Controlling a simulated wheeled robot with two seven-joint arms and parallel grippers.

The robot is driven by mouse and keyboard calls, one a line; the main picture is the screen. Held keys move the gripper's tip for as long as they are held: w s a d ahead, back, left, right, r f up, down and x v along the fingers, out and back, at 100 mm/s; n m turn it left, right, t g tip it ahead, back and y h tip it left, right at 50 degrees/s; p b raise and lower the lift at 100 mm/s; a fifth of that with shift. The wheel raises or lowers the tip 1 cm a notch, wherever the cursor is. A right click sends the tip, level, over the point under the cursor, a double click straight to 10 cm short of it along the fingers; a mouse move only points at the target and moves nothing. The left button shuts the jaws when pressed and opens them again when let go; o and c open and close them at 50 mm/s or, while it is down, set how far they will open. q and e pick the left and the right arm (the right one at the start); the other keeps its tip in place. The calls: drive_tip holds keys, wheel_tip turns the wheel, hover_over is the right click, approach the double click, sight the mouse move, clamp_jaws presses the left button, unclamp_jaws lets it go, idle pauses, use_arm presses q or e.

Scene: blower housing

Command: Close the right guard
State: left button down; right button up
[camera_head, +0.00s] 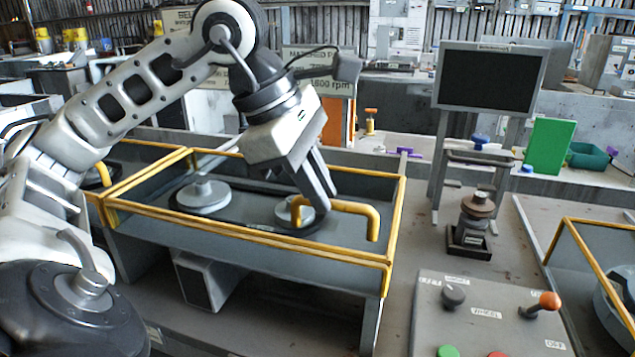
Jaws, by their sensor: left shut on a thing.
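The yellow-framed guard (250,236) lies over a grey machine bed in the middle of the view. Two grey pulleys, left (203,196) and right (283,213), show inside the frame with a dark belt. A yellow bar handle (355,208) stands at the guard's right part. My left gripper (318,198) reaches down from above and is shut on the handle near its left end. The fingers hide part of the handle. I cannot tell whether the guard rests fully down. My right gripper is not in view.
A grey control panel (480,318) with a knob, an orange-tipped lever and buttons stands at the lower right. Another yellow-railed machine (580,250) is at the right edge. A small dark device (474,222) and a monitor (489,78) stand right of the guard.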

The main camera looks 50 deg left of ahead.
use_arm(q)
drive_tip(key=shift+s+d, duration=0.1)
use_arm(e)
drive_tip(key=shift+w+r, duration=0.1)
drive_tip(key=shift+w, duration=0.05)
use_arm(q)
drive_tip(key=c, duration=1.5)
unclamp_jaws()
drive_tip(key=shift+o, duration=0.2)
drive_tip(key=shift+s, duration=0.2)
drive_tip(key=shift+w, duration=0.1)
drive_tip(key=shift+r, duration=0.1)
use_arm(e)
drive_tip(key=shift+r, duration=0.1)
use_arm(q)
drive_tip(key=shift+r, duration=0.3)
drive_tip(key=p+v, duration=0.5)
drive_tip(key=v, duration=1)
drive_tip(key=shift+s, duration=0.2)
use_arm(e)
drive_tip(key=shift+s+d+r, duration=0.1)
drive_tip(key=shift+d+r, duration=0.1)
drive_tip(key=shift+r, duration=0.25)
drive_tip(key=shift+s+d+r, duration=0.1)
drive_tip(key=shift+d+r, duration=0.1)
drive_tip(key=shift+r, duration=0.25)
